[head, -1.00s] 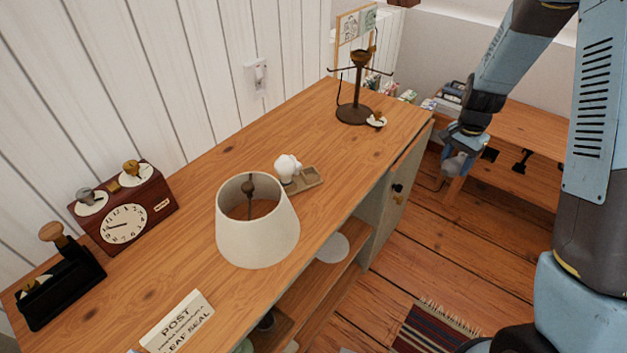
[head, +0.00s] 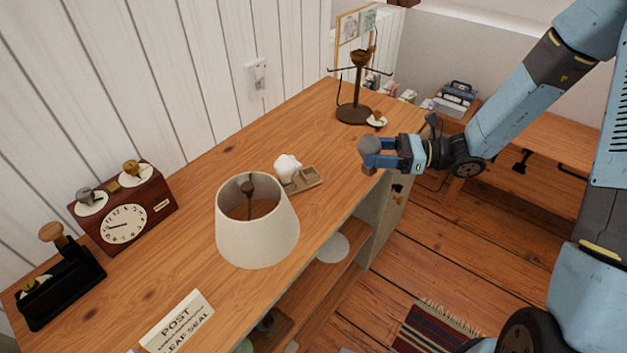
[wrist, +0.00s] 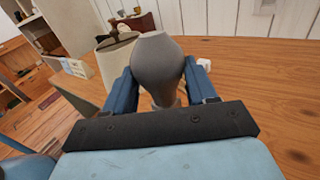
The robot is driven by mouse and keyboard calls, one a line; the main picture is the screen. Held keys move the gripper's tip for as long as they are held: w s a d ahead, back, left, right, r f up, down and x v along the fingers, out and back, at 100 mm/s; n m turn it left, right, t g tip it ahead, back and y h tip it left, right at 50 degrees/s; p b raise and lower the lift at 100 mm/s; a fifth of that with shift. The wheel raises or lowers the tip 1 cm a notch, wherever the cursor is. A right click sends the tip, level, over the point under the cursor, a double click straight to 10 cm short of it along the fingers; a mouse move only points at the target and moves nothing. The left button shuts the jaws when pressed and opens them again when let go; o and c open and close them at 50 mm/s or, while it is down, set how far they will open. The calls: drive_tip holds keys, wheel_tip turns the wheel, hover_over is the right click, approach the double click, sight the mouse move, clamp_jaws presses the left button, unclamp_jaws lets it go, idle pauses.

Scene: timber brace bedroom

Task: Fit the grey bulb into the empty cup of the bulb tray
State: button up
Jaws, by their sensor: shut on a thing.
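My gripper (head: 376,157) is shut on the grey bulb (head: 369,146) and holds it above the right front edge of the wooden cabinet top. In the wrist view the grey bulb (wrist: 158,62) stands between the two blue fingers, its round end pointing away from my palm. The bulb tray (head: 314,182) is a small tan tray on the cabinet top, left of and below my gripper in the head view. A white bulb (head: 287,167) sits at its left end; the right end looks empty. In the wrist view the grey bulb and fingers hide much of that area.
A cream lampshade (head: 258,233) stands close in front of the tray. A dark metal stand (head: 354,105) with arms rises behind it, beside a small white disc (head: 377,121). A clock box (head: 124,208) is at the left. The cabinet top around the tray's right is clear.

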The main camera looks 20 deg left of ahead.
sight(370, 137)
drive_tip(key=r, duration=0.1)
drive_tip(key=a+r+m+t+y, duration=0.1)
drive_tip(key=r+t, duration=0.1)
drive_tip(key=shift+w+a+r+m+y, duration=0.15)
drive_tip(key=shift+a+r+m+y, duration=0.15)
drive_tip(key=shift+y, duration=0.1)
drive_tip(key=shift+a+r, duration=0.1)
drive_tip(key=shift+a, duration=0.1)
drive_tip(key=a+f, duration=0.3)
drive_tip(key=a, duration=0.1)
drive_tip(key=a+f, duration=0.3)
drive_tip(key=a, duration=0.2)
drive_tip(key=a+f, duration=0.3)
drive_tip(key=a, duration=0.1)
drive_tip(key=shift+a+f, duration=0.2)
drive_tip(key=shift+f, duration=1.85)
clamp_jaws()
drive_tip(key=o, duration=0.7)
unclamp_jaws()
drive_tip(key=shift+c, duration=0.2)
drive_tip(key=shift+o, duration=0.7)
drive_tip(key=shift+a+f, duration=0.1)
drive_tip(key=shift+f, duration=0.05)
drive_tip(key=o, duration=0.3)
drive_tip(key=shift+r, duration=0.2)
